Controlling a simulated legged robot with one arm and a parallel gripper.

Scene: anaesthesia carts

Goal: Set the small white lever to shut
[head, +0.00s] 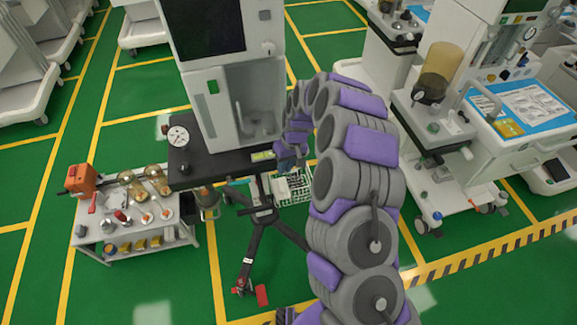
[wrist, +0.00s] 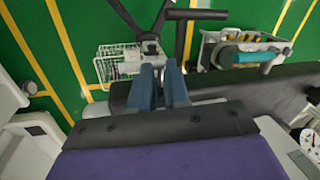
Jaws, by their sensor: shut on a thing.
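My gripper (wrist: 160,68) shows in the wrist view as two blue fingers close together, over the dark edge of the black table (wrist: 235,92). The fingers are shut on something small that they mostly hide. I cannot make out the small white lever clearly in either view. In the head view my gripper (head: 290,158) is at the front right edge of the black table (head: 215,165), beside the white cabinet unit (head: 240,95) that stands on it.
A white wire basket (wrist: 112,65) is below and beyond the fingers. A black stand (head: 262,215) with spread legs is under the table. A small trolley (head: 140,235) with bottles stands left, and an anaesthesia cart (head: 525,140) stands right.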

